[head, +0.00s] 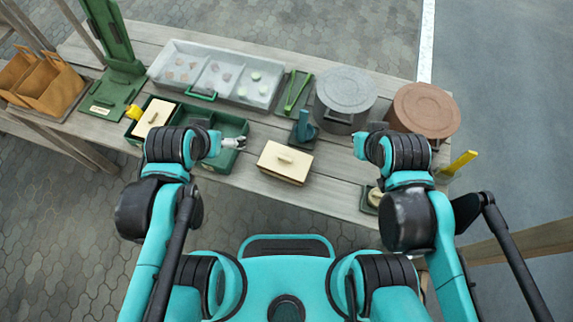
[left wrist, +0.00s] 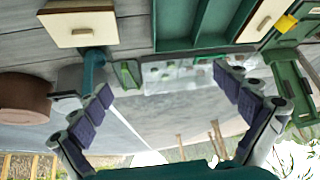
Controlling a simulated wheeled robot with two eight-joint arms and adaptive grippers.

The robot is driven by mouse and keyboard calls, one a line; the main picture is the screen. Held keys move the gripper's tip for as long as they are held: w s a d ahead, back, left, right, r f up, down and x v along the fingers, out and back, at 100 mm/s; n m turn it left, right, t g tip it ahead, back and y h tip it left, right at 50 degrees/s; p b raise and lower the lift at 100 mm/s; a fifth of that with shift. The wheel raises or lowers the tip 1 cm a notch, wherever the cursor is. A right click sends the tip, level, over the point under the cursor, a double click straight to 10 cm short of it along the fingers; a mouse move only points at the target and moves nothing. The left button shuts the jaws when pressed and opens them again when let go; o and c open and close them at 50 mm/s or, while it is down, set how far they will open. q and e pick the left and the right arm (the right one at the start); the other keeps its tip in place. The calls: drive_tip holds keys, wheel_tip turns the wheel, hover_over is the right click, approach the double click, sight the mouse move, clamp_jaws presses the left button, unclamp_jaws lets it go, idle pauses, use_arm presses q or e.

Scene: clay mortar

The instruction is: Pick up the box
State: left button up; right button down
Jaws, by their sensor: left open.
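A cream box (head: 285,162) with a small handle stands on the wooden table in the middle of the head view. It also shows at the upper left of the left wrist view (left wrist: 80,28). A second cream box (head: 155,117) sits in the left part of the green divided tray (head: 232,127). My left gripper (head: 238,143) is by the tray's right end, left of the middle box and apart from it. In the left wrist view its fingers (left wrist: 163,82) are spread with nothing between them.
A grey bin (left wrist: 160,75) with small pieces stands at the back. A grey lidded pot (head: 345,92) and a brown lidded pot (head: 424,108) stand at the right. A green stand (head: 118,75) is at the left. Bare planks lie right of the middle box.

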use_arm(q)
drive_tip(key=m+g, duration=0.6)
drive_tip(key=m, duration=1.5)
hover_over(285, 158)
drive_tip(key=f, duration=1.4)
drive_tip(key=shift+w+a, duration=0.15)
drive_tip(key=shift+a, duration=0.05)
drive_tip(key=shift+d+f+g, duration=0.15)
drive_tip(key=shift+f+g, duration=0.15)
wheel_tip(285, 158, down, 3)
drive_tip(key=shift+r+b, duration=0.15)
drive_tip(key=shift+b, duration=0.2)
wheel_tip(285, 158, down, 5)
drive_tip(key=shift+f+b, duration=0.1)
drive_tip(key=shift+b, duration=1.1)
drive_tip(key=shift+c, duration=0.9)
drive_tip(key=c, duration=1)
